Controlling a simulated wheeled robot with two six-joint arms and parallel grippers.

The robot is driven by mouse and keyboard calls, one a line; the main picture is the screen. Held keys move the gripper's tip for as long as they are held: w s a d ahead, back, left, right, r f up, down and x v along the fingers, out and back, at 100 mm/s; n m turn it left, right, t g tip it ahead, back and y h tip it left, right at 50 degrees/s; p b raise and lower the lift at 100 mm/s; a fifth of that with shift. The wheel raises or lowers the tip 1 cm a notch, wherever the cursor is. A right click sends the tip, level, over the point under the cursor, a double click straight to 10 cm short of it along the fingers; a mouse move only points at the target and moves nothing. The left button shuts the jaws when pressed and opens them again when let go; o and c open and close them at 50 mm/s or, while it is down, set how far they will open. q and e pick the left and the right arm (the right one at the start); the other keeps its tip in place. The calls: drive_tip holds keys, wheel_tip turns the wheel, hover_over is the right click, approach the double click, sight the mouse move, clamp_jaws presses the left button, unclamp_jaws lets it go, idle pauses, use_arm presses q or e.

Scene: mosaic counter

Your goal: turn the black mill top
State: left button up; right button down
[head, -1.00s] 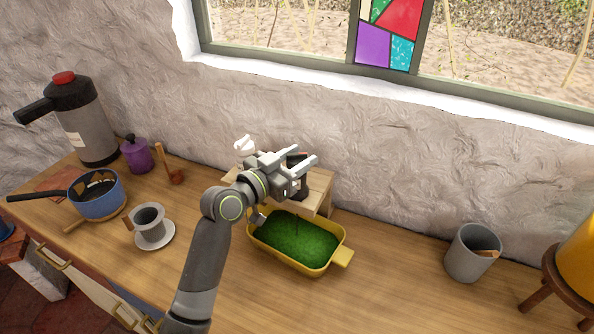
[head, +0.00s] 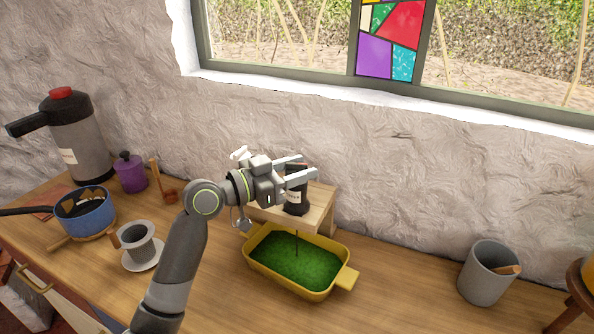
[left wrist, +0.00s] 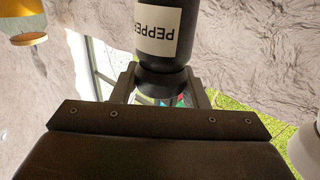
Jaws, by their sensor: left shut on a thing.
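The black pepper mill (head: 297,205) stands upright on a small wooden stand (head: 325,205) behind the yellow dish. My left gripper (head: 309,167) reaches in from the left at the height of the mill's top and is shut on it. The left wrist view shows the mill upside down, with its white "PEPPER" label (left wrist: 158,30) and the black top (left wrist: 160,82) between the two fingers of the left gripper (left wrist: 160,75). The lower part of the top is hidden behind the gripper's body there. My right gripper is not in view.
A yellow dish (head: 262,277) with green contents stands in front of the stand. A blue pot (head: 85,212), a cup on a saucer (head: 145,260), a purple jar (head: 130,172) and a grey flask (head: 80,145) are at left. A grey pot (head: 487,275) stands at right, with bare counter between.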

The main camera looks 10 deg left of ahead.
use_arm(q)
drive_tip(key=o, duration=1)
drive_tip(key=shift+s+a+f, duration=0.1)
drive_tip(key=shift+s+a, duration=0.25)
drive_tip(key=shift+a, duration=0.1)
drive_tip(key=b+v, duration=0.5)
drive_tip(key=v, duration=1.1)
drive_tip(key=shift+s+a, duration=0.1)
